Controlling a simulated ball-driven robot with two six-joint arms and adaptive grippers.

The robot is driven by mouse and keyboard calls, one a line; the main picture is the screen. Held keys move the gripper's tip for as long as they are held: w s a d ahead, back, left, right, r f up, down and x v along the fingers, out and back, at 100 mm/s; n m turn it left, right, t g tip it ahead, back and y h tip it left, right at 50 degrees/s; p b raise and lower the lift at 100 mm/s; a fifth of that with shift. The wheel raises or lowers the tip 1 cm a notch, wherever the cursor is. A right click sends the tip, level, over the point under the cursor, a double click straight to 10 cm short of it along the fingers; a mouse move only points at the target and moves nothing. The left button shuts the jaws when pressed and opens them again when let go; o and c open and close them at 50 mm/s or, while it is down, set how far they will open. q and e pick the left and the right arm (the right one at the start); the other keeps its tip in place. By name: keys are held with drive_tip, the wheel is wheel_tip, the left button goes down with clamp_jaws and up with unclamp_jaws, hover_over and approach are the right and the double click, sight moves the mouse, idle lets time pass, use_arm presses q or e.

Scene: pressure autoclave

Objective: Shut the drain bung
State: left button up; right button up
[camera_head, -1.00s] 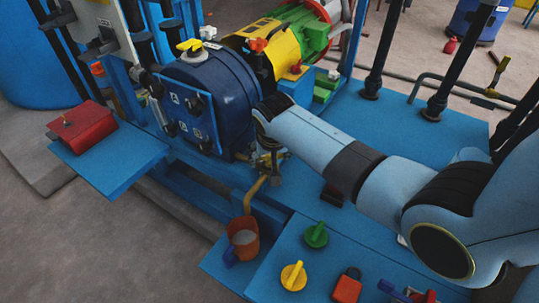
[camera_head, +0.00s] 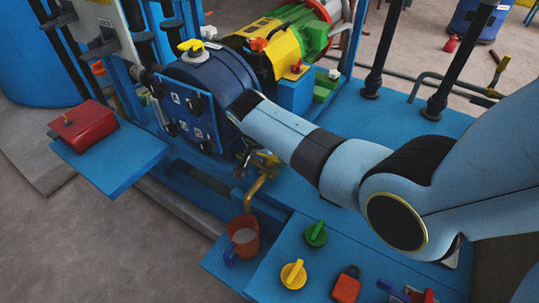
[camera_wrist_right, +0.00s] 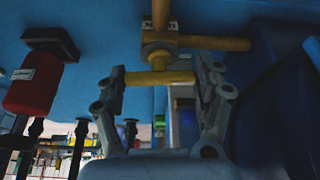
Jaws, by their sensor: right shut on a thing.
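The drain bung (camera_wrist_right: 159,77) shows in the right wrist view as a brass-yellow crossbar on a short round stem below a brass pipe fitting. My right gripper (camera_wrist_right: 160,79) has its two fingers on either end of this crossbar and is shut on it. In the head view my right gripper (camera_head: 245,163) is at the underside of the dark blue autoclave vessel (camera_head: 215,78), partly hidden by my forearm. The bung cannot be made out clearly there. The brass drain pipe (camera_head: 258,187) bends down beside it. My left gripper is not in view.
An orange jug (camera_head: 243,238) stands under the pipe on a blue shelf. Green (camera_head: 316,233) and yellow (camera_head: 293,274) knobs and a red padlock-shaped item (camera_head: 346,285) are on the front panel. A red box (camera_head: 83,126) sits on the left shelf. Blue frame bars surround the vessel.

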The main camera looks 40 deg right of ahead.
drive_tip(key=shift+m, duration=0.7)
drive_tip(key=o, duration=1.2)
drive_tip(key=shift+g, duration=0.3)
drive_tip(key=v, duration=1.2)
drive_tip(key=shift+a, duration=0.15)
